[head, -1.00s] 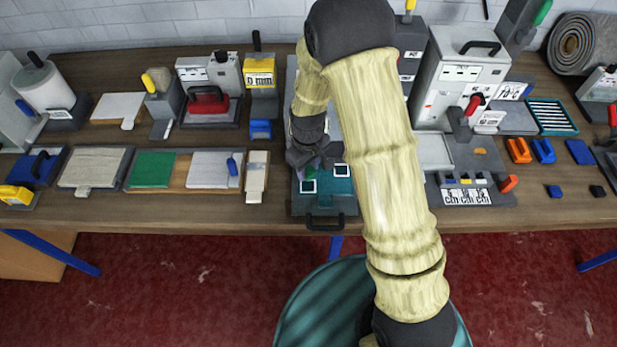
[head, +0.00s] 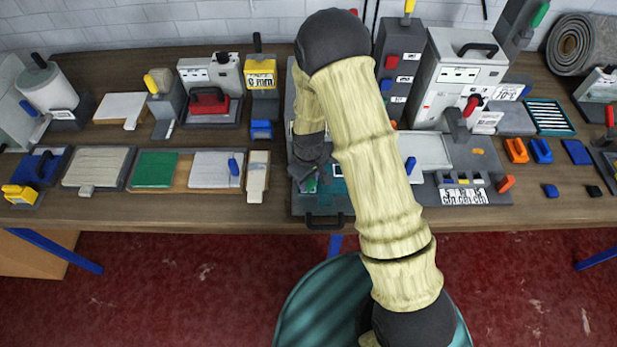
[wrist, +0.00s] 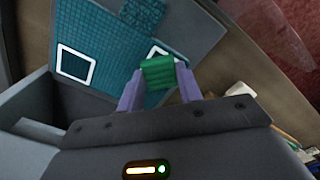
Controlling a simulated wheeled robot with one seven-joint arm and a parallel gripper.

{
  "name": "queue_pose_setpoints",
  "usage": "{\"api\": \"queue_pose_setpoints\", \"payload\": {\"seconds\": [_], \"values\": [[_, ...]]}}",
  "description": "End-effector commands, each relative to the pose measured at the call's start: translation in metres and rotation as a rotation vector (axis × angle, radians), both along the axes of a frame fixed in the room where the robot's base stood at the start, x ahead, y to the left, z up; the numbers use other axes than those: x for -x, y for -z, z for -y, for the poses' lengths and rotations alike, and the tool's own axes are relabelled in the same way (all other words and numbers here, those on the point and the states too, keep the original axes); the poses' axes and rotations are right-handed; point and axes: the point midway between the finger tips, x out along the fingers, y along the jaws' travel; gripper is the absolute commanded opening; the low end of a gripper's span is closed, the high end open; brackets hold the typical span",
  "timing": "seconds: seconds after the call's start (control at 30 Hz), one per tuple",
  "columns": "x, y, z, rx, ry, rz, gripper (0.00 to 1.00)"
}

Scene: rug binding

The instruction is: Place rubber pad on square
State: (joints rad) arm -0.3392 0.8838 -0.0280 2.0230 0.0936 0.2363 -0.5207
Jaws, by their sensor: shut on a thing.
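My gripper (wrist: 158,85) is shut on a small green rubber pad (wrist: 158,72), which sits between its two purple fingers in the wrist view. The pad is over a teal mat (wrist: 112,42) with two white-outlined squares. One square (wrist: 75,63) is clear to the left; the other square (wrist: 153,52) is partly hidden behind the pad. I cannot tell whether the pad touches the mat. In the head view my gripper (head: 312,182) is low over the left part of the mat, and a white-outlined square (head: 338,170) shows just right of it.
The mat lies in a grey tray with a dark handle (head: 324,220) at the bench's front edge. A grey machine with a label strip (head: 465,197) stands to the right. A board with a green panel (head: 154,169) lies to the left.

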Motion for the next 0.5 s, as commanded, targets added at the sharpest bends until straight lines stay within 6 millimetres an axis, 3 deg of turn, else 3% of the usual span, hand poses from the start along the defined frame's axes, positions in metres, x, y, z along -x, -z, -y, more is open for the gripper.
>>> {"api": "queue_pose_setpoints", "payload": {"seconds": [0.23, 0.27, 0.37, 0.5], "values": [[0.0002, 0.0034, -0.0009, 0.000, -0.002, 0.000, 0.14], [0.0001, 0.0033, -0.0009, 0.000, -0.002, 0.000, 0.37], [0.0000, 0.0023, -0.0004, 0.000, 0.000, 0.000, 0.57], [-0.0001, 0.0023, -0.0001, 0.000, 0.000, 0.000, 0.57]]}}
